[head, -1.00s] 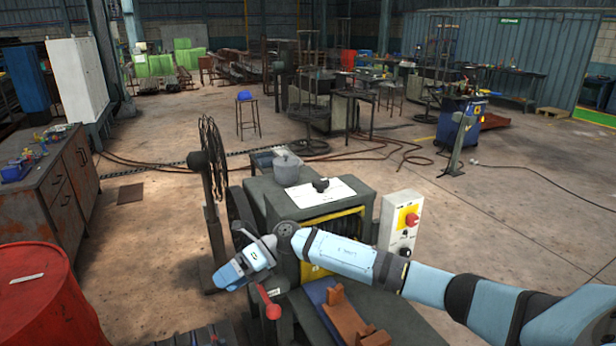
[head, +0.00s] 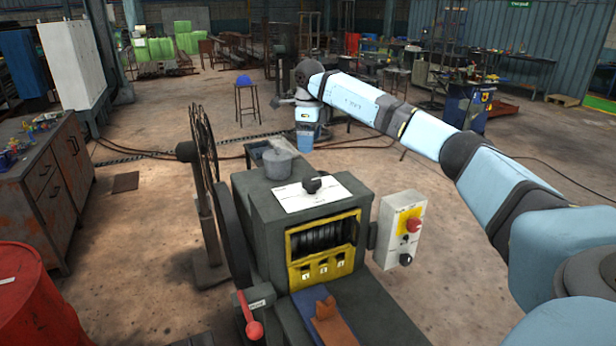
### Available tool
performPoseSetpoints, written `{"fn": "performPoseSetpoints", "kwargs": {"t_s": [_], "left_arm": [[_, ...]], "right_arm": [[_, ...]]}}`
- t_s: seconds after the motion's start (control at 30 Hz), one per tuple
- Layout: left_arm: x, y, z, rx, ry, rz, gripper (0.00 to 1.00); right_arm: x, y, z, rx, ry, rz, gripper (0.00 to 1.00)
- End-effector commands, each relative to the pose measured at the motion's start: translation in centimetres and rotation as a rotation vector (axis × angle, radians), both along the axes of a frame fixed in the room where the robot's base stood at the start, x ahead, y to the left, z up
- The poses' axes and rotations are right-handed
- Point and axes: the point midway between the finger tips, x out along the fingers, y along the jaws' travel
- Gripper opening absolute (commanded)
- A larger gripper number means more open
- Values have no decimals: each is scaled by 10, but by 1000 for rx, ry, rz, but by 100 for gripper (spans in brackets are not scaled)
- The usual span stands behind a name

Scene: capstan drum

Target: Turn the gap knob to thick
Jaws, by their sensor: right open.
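The black gap knob (head: 314,185) sits on a white label plate (head: 335,196) on top of the dark grey machine (head: 267,225). The lettering on the plate is too small to read, so I cannot tell the knob's setting. My right gripper (head: 304,149) hangs pointing down, above and behind the knob in the picture, apart from it. It is open, and I see nothing held in it; its fingertips are small and hard to make out. My left gripper is not in view.
A grey lidded pot (head: 278,163) stands at the machine's rear. A control box (head: 400,230) with a red switch is at its right. A red-knobbed lever (head: 249,318) is at front left, with a spoked wheel (head: 203,140) behind. A red drum (head: 35,300) stands lower left.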

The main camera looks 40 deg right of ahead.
Motion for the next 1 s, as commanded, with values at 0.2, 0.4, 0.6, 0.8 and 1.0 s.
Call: {"fn": "performPoseSetpoints", "kwargs": {"t_s": [0.2, 0.4, 0.6, 0.8, 1.0], "left_arm": [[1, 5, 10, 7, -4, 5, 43], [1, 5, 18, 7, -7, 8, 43], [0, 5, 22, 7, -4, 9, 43], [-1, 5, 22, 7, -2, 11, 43], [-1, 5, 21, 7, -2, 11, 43]], "right_arm": [[-1, 0, -45, 2, 5, 0, 86], [-1, 1, -86, 3, 3, 0, 86], [0, 0, -112, 3, 1, -1, 86], [0, 0, -122, 2, -2, 0, 86], [0, 0, -122, 3, -1, 0, 86]]}}
